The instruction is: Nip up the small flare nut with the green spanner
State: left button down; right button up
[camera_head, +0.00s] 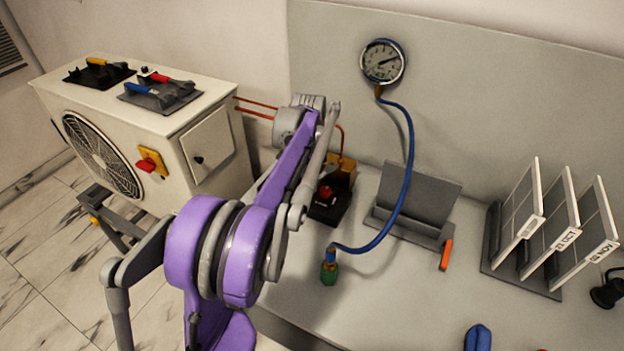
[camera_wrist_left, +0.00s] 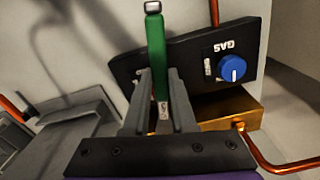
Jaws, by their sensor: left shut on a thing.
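In the left wrist view the green spanner (camera_wrist_left: 156,52) stands between the two grey fingers of my left gripper (camera_wrist_left: 160,78), which is shut on it. The spanner's grey end shows at the top of the picture, beyond the fingertips. In the head view my purple left arm (camera_head: 250,235) reaches up toward the copper pipes, and its wrist hides the gripper and the spanner. I cannot make out the small flare nut in either view. My right gripper is in neither view.
Behind the spanner is a black panel with a blue GAS knob (camera_wrist_left: 231,68), above a brass block (camera_wrist_left: 230,112) with copper pipe (camera_wrist_left: 285,165). The blue hose (camera_head: 407,165) runs from the gauge (camera_head: 382,61) to a green fitting (camera_head: 329,272) on the bench. A grey stand (camera_head: 420,195) is to the right.

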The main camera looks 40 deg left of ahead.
pick_arm(q)
jog(key=shift+s+d, duration=0.15)
jog(key=shift+s, duration=0.85)
jog(key=shift+r+p, duration=1.4)
jog(key=shift+r, duration=0.9)
jog(key=shift+f, duration=0.1)
